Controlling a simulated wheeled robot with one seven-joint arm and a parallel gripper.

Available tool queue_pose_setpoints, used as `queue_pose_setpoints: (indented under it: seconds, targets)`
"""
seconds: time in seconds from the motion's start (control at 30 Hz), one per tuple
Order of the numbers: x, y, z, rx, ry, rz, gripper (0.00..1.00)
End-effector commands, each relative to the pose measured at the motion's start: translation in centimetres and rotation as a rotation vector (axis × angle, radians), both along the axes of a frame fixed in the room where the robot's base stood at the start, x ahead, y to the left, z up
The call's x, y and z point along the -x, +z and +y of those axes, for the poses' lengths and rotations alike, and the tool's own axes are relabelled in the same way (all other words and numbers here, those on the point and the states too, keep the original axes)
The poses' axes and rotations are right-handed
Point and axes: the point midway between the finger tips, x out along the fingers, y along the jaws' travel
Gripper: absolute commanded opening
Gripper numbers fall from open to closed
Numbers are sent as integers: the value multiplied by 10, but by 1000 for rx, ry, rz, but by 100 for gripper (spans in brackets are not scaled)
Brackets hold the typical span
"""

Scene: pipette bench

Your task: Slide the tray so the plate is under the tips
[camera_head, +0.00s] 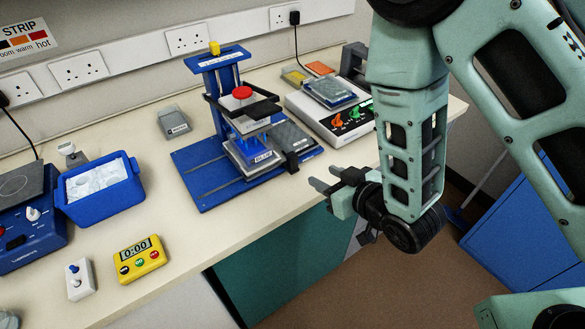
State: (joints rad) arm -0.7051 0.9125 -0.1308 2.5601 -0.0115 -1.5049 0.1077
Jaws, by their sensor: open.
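The blue pipetting stand (190,158) stands on the bench with a red knob (242,92) on its head. Blue tips (257,138) hang under the head. A pale plate with a dark label (263,157) sits low beneath or just in front of the tips; exact alignment is hard to tell. The tray (252,171) under it lies on the stand's base, with a dark upright block (292,160) at its right side. My gripper (324,178) is open and empty, off the bench's front edge, right of the tray and apart from it.
A white device with orange and green knobs (353,130) stands behind and right of the stand. A blue ice bin (100,190), a yellow timer (139,259) and a white switch box (80,279) are at left. Bare bench (205,232) lies in front of the stand.

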Motion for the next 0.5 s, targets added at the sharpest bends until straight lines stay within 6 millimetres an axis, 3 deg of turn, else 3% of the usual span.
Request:
queue_pose_setpoints:
  seconds: [0.1,0.2,0.5]
  targets:
    - [-20,-15,13,-3,0,-5,42]
    - [-35,-15,24,1,0,-1,42]
    - [-82,-38,55,1,0,-1,42]
